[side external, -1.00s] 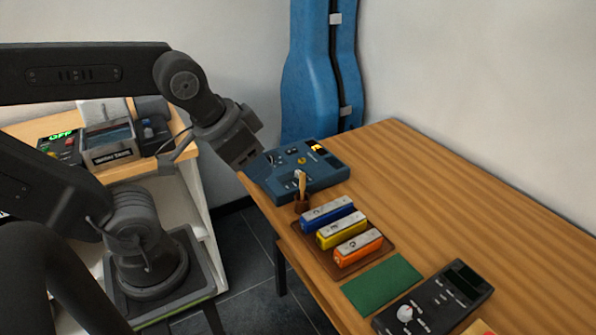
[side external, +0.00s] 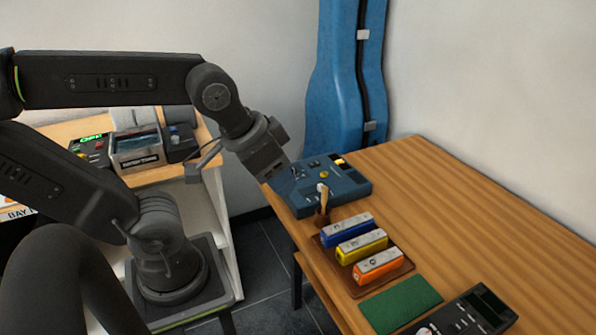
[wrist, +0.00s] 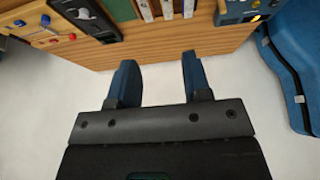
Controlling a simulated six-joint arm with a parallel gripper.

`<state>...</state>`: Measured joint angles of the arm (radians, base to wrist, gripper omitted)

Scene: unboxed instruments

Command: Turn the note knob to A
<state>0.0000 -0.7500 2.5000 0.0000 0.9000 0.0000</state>
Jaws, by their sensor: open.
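A black handheld-style device (side external: 468,314) with a dark screen lies at the table's near right, cut off by the frame edge. Its pale round knob (side external: 425,330) is only partly in view. In the wrist view the dark device (wrist: 98,18) is at the top left with a pale knob (wrist: 83,13); its lettering and setting are unreadable. My gripper (wrist: 160,62) is open and empty, with two blue fingers apart over pale floor or wall. In the side view it hangs by the table's left edge, near the blue box and away from the black device.
Blue, yellow and orange harmonicas lie on a brown tray (side external: 400,276), beside a green cloth (side external: 400,303). The table's right half is clear (side external: 460,220).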

